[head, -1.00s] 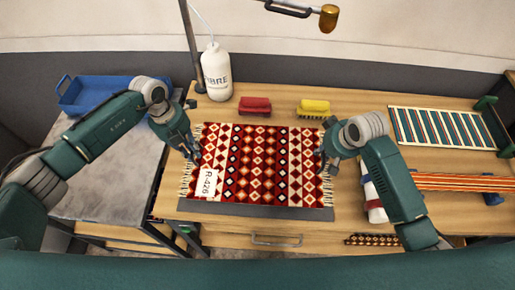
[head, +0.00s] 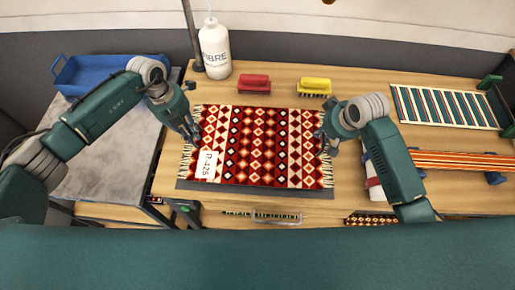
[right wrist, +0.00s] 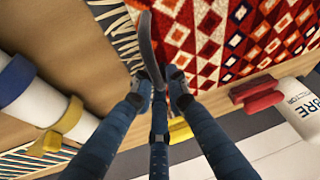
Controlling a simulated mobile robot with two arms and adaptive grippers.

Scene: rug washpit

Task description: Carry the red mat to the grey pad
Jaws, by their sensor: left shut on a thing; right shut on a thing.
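The red mat (head: 258,150), patterned with diamonds, fringed at both ends and bearing a white "R-426" label, is spread flat over the table. A dark grey pad (head: 250,191) shows as a strip along its front edge; the rest is hidden under the mat. I cannot tell whether the mat touches the pad. My left gripper (head: 191,137) is shut on the mat's left end. My right gripper (head: 325,141) is shut on its right end. In the right wrist view, the right fingers (right wrist: 162,88) are beside the mat (right wrist: 220,40).
Behind the mat are a white bottle (head: 215,50), a red brush (head: 254,84) and a yellow brush (head: 314,86). At right are a striped mat (head: 445,107), an orange striped roll (head: 465,161) and a white bottle (head: 373,178). A blue tray (head: 95,72) is at left.

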